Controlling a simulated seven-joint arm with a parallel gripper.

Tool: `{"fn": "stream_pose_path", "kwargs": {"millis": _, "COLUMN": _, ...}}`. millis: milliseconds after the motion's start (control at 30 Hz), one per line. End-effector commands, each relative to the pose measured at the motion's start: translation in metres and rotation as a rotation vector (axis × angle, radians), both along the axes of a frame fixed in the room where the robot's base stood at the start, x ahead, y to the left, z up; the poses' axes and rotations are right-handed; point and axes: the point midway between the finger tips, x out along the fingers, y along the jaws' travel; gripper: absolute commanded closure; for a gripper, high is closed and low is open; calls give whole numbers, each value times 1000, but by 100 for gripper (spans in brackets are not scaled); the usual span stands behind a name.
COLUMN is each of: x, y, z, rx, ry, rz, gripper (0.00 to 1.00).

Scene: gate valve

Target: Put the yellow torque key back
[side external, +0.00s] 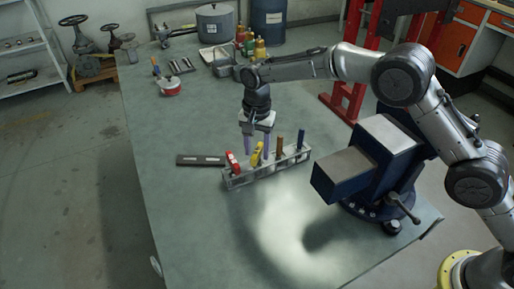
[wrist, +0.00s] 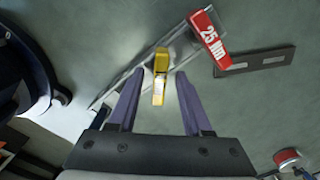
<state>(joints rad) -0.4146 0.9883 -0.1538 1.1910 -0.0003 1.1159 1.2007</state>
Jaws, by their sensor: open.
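The yellow torque key (side external: 256,155) stands slightly tilted at the clear rack (side external: 262,179), beside the red key (side external: 232,162). I cannot tell how deep it sits in the rack. My gripper (side external: 257,150) points down just above and around the yellow key's upper end. In the wrist view my gripper (wrist: 158,80) is open, with one purple finger on each side of the yellow key (wrist: 160,72) and a visible gap to both.
A blue vise (side external: 365,165) stands right of the rack. A dark flat bar (side external: 200,160) lies to its left. Bottles, a pot (side external: 216,22) and a red tin (side external: 170,88) are farther back. The front left table is clear.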

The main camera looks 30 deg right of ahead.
Motion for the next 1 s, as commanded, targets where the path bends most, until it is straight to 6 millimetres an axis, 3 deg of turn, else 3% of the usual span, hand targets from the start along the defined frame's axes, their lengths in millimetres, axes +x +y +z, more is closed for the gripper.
{"fn": "stream_pose_path", "kwargs": {"millis": 267, "x": 1, "y": 0, "z": 21, "rx": 2, "ry": -4, "rz": 0, "gripper": 51}}
{"fn": "stream_pose_path", "kwargs": {"millis": 700, "x": 1, "y": 0, "z": 104, "rx": 1, "ry": -2, "rz": 0, "gripper": 51}}
{"fn": "stream_pose_path", "kwargs": {"millis": 1000, "x": 0, "y": 0, "z": 123, "rx": -1, "ry": 1, "rz": 0, "gripper": 51}}
